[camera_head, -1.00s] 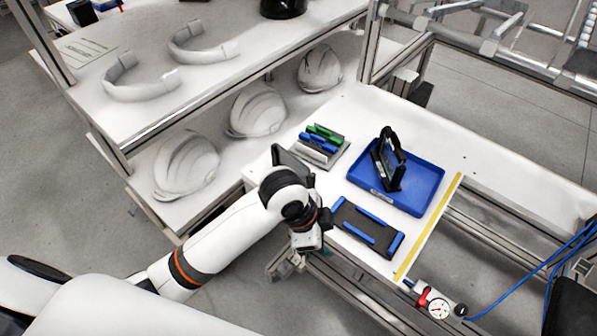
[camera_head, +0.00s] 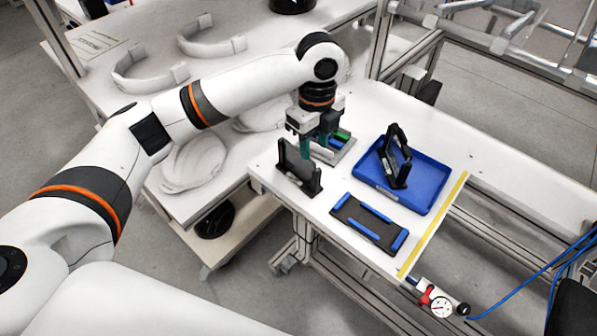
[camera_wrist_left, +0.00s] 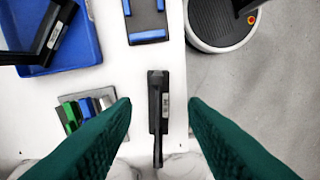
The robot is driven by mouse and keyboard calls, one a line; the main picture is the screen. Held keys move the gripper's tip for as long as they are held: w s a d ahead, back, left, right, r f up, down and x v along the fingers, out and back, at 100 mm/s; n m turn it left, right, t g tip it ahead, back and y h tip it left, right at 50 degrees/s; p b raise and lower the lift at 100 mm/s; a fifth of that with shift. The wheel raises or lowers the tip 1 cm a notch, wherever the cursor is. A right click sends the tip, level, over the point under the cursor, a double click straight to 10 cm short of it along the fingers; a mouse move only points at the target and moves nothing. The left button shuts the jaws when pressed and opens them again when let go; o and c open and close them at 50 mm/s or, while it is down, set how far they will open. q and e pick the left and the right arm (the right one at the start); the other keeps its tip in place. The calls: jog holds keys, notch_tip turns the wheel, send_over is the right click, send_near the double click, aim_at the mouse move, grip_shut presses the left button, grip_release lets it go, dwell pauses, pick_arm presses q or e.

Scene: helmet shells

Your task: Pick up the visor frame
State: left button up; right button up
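A black upright frame (camera_head: 298,170), apparently the visor frame, stands on a low foot at the left end of the white bench. In the left wrist view it shows from above as a narrow black piece (camera_wrist_left: 158,110) between the fingers. My left gripper (camera_head: 317,148), with green fingers, points down over the bench just behind this frame in the head view. Its fingers (camera_wrist_left: 160,106) are wide apart, with a gap on both sides of the frame. No contact shows. A similar black frame (camera_head: 404,150) leans in the blue tray (camera_head: 427,192). My right gripper is not in view.
A grey holder with blue and green pieces (camera_wrist_left: 80,112) stands close by, partly hidden by my gripper in the head view. A black plate with blue strips (camera_head: 368,222) lies in front. White bands (camera_head: 150,80) and helmet shells (camera_head: 195,160) sit on shelves at left.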

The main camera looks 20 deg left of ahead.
aim_at(314, 176)
pick_arm(q)
notch_tip(314, 176, down, 12)
jog(key=shift+w+d+r+p, duration=0.1)
jog(key=shift+d+r+p, duration=0.05)
jog(key=shift+p, duration=0.6)
jog(key=shift+c, duration=0.2)
grip_shut()
